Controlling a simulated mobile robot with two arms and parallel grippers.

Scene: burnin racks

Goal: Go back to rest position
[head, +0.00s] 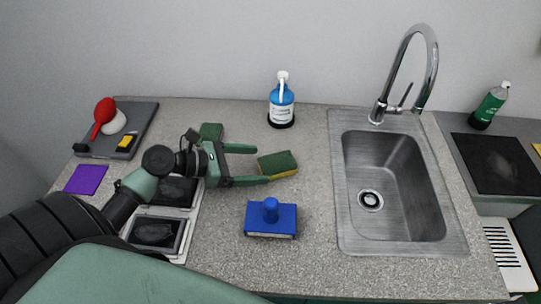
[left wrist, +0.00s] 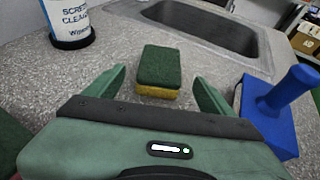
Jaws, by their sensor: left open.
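My left gripper (head: 262,164) is open, low over the counter, with its fingers pointing right. A green and yellow sponge (head: 278,164) lies on the counter just beyond the fingertips. In the left wrist view the sponge (left wrist: 159,70) shows ahead, between the two open fingers of the gripper (left wrist: 160,85), with nothing held. My right gripper is in neither view.
A blue-handled tool (head: 270,218) stands right of the gripper. A screen cleaner bottle (head: 282,105) stands at the back. Framed dark panels (head: 158,233) lie under my left arm. A sink (head: 395,185) with a tall faucet (head: 408,75) is at right.

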